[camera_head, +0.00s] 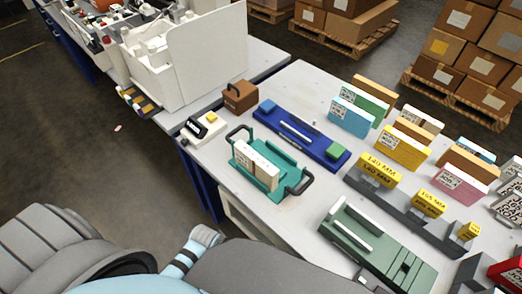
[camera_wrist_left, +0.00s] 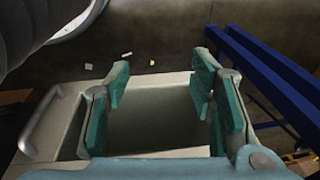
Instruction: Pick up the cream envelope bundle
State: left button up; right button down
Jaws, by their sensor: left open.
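A cream, block-shaped bundle (camera_head: 265,171) with a printed label stands upright in the teal tray (camera_head: 294,158) in the head view. It looks like the envelope bundle, and a similar pale block (camera_head: 243,153) stands against it. My left gripper (camera_wrist_left: 162,78) shows in the left wrist view with its two teal-padded fingers wide apart and nothing between them. It is over a pale open-topped box or drawer and the dark floor, away from the bundle, which this view does not show. I see no right gripper in either view.
A blue tray (camera_head: 300,133) lies behind the teal tray, and a green plotter-like fixture (camera_head: 375,245) stands in front. Racks of coloured envelope bundles (camera_head: 403,150) fill the right side. A brown box (camera_head: 240,96) stands at the back left. A blue table leg (camera_wrist_left: 262,85) is right of my left gripper.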

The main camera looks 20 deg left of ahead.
pick_arm(q)
jog(key=w+r+m+p, duration=0.1)
jog(key=w+r, duration=0.2)
jog(key=r, duration=0.3)
jog(key=w+d+r+m+p, duration=0.1)
jog(key=w+r+p, duration=0.1)
jog(key=r, duration=0.4)
jog(key=w+r+m+p, duration=0.1)
jog(key=w+r, duration=0.2)
jog(key=r, duration=0.2)
jog(key=m+g+p, duration=0.2)
jog(key=m, duration=1.3)
send_near(256, 157)
jog(key=shift+h, duration=0.4)
jog(key=f+b, duration=0.1)
jog(key=f, duration=0.3)
jog(key=f+b, duration=0.1)
jog(key=f, duration=0.3)
jog(key=f+b, duration=0.1)
jog(key=f, duration=0.3)
jog(key=shift+a+f, duration=0.3)
jog(key=shift+a, duration=0.1)
grip_shut()
pick_arm(e)
jog(key=r, duration=0.5)
jog(key=shift+s+d, duration=0.1)
jog(key=shift+s, duration=0.1)
